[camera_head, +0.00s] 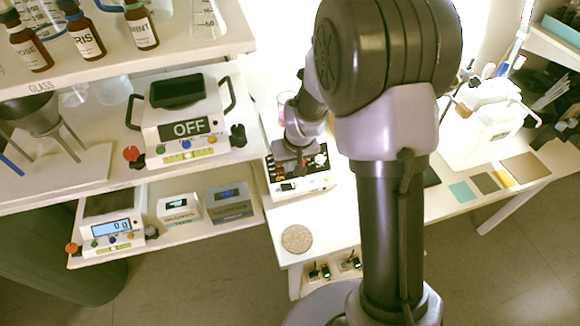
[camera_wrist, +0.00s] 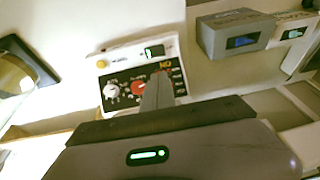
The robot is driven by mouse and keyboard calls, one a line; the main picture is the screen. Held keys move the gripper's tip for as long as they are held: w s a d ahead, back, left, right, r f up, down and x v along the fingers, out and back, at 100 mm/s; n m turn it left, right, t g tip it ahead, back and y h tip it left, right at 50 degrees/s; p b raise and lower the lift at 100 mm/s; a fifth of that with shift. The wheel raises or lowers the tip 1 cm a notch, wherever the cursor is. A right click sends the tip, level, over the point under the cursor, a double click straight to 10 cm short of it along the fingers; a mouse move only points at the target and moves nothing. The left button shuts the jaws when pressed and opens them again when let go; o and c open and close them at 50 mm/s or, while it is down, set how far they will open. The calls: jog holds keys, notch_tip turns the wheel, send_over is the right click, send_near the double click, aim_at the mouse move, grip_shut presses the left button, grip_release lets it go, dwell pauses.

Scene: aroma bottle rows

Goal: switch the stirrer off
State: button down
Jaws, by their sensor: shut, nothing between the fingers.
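The likely stirrer is a white box with a black control panel (camera_wrist: 125,92), in the wrist view's upper middle. Its panel carries a white knob (camera_wrist: 111,91) and a red knob (camera_wrist: 138,88); a yellow button and a small lit display (camera_wrist: 154,51) sit on the white part. In the head view the white box (camera_head: 312,183) stands on the bench, partly hidden by my arm. My gripper (camera_wrist: 157,92) is shut and empty, its tips over the panel just right of the red knob. I cannot tell whether they touch. It also shows in the head view (camera_head: 298,166).
Brown bottles (camera_head: 84,36) stand upper left. A round cork mat (camera_head: 297,239) lies at the bench's front. A white jug (camera_head: 487,120) stands right.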

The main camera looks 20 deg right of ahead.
aim_at(284, 184)
jog(key=b+x, duration=0.1)
jog(key=x, duration=0.2)
jog(key=b+x, duration=0.1)
jog(key=x, duration=0.2)
jog(key=s+b+x, duration=0.1)
jog(key=x, duration=0.2)
jog(key=shift+a+f+b, duration=0.15)
jog(key=shift+f+b, duration=0.2)
